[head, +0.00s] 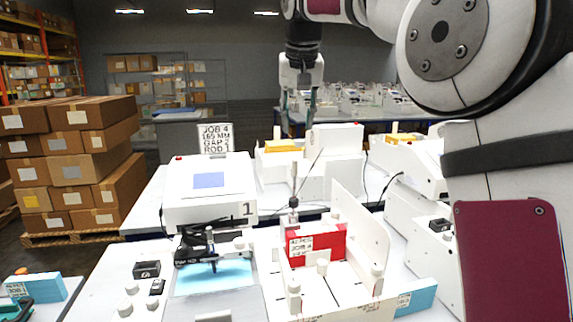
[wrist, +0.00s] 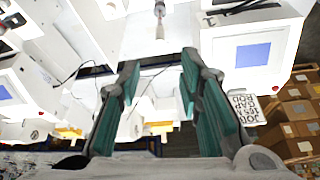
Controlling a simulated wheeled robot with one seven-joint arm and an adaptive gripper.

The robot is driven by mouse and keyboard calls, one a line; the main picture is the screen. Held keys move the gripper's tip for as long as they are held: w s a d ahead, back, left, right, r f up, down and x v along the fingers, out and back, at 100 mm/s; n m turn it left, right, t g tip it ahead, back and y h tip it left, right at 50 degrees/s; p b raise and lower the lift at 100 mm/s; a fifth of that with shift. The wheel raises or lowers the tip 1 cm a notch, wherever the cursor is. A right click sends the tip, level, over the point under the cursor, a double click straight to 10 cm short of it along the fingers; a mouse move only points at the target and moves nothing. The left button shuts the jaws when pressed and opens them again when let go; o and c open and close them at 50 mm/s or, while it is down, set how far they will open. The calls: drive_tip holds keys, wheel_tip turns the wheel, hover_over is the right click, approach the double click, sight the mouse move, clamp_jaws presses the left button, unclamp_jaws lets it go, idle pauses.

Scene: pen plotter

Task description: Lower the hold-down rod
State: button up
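An upright thin metal rod (head: 294,172), which looks like the hold-down rod, stands behind a red block (head: 328,241) in a white fixture. Its dark collar (head: 293,203) is just above the block's top edge. The rod's pale tip also shows at the top of the wrist view (wrist: 159,12). My gripper (head: 298,108) hangs above and behind the fixture in the head view, apart from the rod. Its teal-padded fingers (wrist: 160,75) are spread, with nothing between them. The rod's lower end is hidden by the block.
A white machine marked 1 (head: 210,192) stands left of the fixture, with a pen carriage (head: 212,245) over light-blue paper. A sign (head: 215,139) reads JOB 4, 165 MM, GAP 2, ROD, its last digit unclear. The fixture's tall white side panel (head: 360,232) rises to the right.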

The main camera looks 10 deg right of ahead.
sight(295, 163)
drive_tip(key=p+x, duration=0.1)
drive_tip(key=x, duration=1.2)
drive_tip(key=shift+f, duration=0.25)
clamp_jaws()
